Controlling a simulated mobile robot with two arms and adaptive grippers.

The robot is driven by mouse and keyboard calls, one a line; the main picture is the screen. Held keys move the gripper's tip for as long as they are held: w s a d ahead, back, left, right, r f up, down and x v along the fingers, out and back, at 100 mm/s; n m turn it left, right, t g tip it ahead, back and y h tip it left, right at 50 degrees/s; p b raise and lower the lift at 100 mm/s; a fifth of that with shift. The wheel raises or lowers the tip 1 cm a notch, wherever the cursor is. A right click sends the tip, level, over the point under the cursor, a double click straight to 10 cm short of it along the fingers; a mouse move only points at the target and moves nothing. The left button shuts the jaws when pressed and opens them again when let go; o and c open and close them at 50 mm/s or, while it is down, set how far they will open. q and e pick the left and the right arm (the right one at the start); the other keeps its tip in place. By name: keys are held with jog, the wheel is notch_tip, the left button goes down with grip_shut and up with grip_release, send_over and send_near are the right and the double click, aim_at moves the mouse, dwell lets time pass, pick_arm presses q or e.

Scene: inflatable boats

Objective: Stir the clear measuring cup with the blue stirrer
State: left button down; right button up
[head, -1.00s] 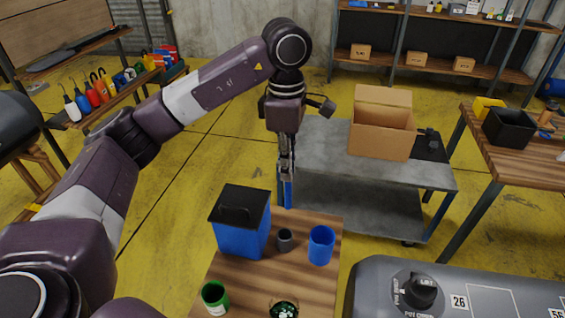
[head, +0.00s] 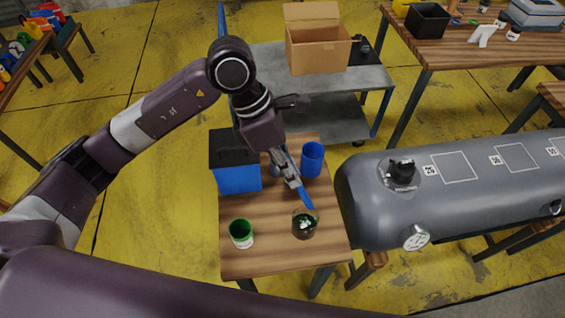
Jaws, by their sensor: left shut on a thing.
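The clear measuring cup (head: 304,226) stands near the front right of the small wooden table, with dark green and whitish contents. My left gripper (head: 296,182) is above the table, behind the cup, pointing down and toward it. It is shut on the blue stirrer (head: 306,198), which slants down to the right. The stirrer's lower end shows at the cup's rim. I cannot tell whether it is inside the cup or just above it. My right gripper is not in view.
On the wooden table (head: 265,262) stand a green cup (head: 241,233), a blue cup (head: 312,159) and a blue box with black lid (head: 236,178). A small dark cup is partly hidden behind the gripper. A grey tank (head: 450,190) lies close at right. A cardboard box (head: 318,52) sits on the grey cart (head: 376,78).

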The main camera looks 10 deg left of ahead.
pick_arm(q)
jog(key=shift+w+a+f, duration=0.1)
jog(key=shift+f, duration=0.2)
jog(key=shift+a+f, duration=0.2)
notch_tip(320, 180, down, 12)
jog(key=b, duration=1)
jog(key=shift+d+f+b, duration=0.2)
jog(key=shift+d+b, duration=0.1)
jog(key=shift+b, duration=0.05)
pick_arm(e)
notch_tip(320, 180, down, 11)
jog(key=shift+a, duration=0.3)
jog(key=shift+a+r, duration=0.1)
